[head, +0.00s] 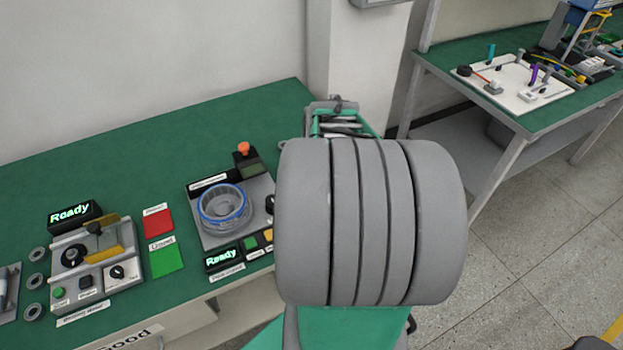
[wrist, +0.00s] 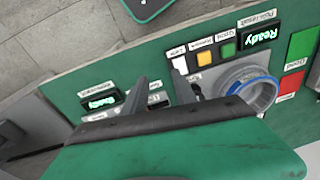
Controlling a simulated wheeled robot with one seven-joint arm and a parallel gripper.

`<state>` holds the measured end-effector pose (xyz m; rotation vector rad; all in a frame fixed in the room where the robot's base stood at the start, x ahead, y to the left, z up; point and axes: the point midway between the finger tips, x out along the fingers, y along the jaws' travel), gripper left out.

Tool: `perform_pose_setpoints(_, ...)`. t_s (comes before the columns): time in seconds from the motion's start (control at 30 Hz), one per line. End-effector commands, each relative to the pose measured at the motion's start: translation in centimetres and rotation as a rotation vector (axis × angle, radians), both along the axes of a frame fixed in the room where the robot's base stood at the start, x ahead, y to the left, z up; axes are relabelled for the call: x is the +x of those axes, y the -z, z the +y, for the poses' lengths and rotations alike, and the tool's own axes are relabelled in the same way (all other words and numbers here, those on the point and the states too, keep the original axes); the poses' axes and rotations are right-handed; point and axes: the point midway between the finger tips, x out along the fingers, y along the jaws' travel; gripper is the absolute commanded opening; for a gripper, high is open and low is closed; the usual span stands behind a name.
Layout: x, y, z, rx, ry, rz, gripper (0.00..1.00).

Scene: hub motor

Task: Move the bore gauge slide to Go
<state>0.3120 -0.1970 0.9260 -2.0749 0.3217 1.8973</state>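In the wrist view my gripper (wrist: 160,92) shows two dark fingers standing apart with a gap between them and nothing held. Between and beyond the fingers is a grey panel (wrist: 157,87) with small white labels, partly hidden by the fingers. A black display with green text (wrist: 100,100) stands to the left of the left finger. I cannot make out the bore gauge slide or its position on this panel. In the head view my thick grey arm covers the right part of the bench, and my fingers are hidden.
On the green bench (head: 240,115) stands a grey station with a blue-rimmed cup (head: 223,207); the cup also shows right of my fingers in the wrist view (wrist: 254,88). Further left are red (head: 158,222) and green pads (head: 166,260) and a station with a yellow guard (head: 100,240).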

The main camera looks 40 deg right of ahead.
Motion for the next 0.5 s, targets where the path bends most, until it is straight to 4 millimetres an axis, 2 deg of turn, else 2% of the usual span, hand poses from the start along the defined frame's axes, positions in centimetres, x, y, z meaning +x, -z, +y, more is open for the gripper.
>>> perform_pose_setpoints(0.03,-0.9,0.8,-1.8,0.023,0.057,0.009,0.33)
perform_pose_setpoints(0.17,-2.1,2.2,-5.9,0.081,0.148,-0.004,0.33)
perform_pose_setpoints(0.27,-2.0,2.8,-9.2,0.117,0.109,-0.058,0.33)
perform_pose_setpoints(0.37,0.9,1.8,-11.0,0.106,-0.117,-0.153,0.33)
perform_pose_setpoints(0.4,2.4,0.7,-11.5,0.08,-0.243,-0.198,0.33)
perform_pose_setpoints(0.5,4.7,-2.0,-11.9,0.007,-0.512,-0.281,0.33)
